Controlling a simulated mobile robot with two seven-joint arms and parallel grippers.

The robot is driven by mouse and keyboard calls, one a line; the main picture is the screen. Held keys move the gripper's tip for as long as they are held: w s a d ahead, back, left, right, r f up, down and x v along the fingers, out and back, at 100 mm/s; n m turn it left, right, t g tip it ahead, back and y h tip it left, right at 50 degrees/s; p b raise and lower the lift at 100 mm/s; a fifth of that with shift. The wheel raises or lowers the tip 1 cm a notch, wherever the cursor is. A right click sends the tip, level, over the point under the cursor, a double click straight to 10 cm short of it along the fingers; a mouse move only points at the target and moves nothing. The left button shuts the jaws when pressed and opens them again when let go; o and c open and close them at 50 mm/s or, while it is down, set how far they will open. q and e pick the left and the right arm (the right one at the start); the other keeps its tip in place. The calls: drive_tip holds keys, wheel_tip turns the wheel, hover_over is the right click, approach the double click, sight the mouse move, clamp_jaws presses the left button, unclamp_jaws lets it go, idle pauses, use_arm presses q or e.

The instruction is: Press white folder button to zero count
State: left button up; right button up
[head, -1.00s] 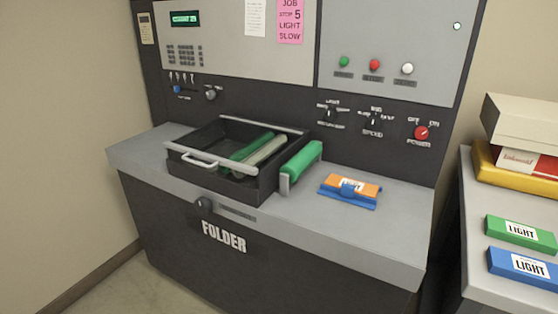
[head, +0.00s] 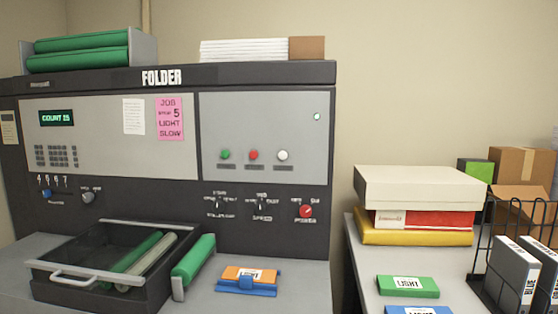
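The white button (head: 283,155) is on the grey right-hand panel of the folder (head: 162,77), to the right of a green button (head: 225,154) and a red button (head: 253,155). Small labels under the buttons are too blurred to read. The counter display (head: 57,118) at the upper left of the machine reads "COUNT", with a number that looks like 15. Neither of my grippers is in the head view, and nothing touches the white button.
An open black tray (head: 100,265) with rollers sits on the folder's ledge, beside a green roller (head: 194,260) and an orange and blue block (head: 247,280). A side table on the right holds stacked boxes (head: 420,188), a green LIGHT box (head: 407,286) and a wire rack (head: 515,265).

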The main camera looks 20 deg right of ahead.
drive_tip(key=shift+s+f, duration=0.15)
drive_tip(key=shift+s, duration=0.15)
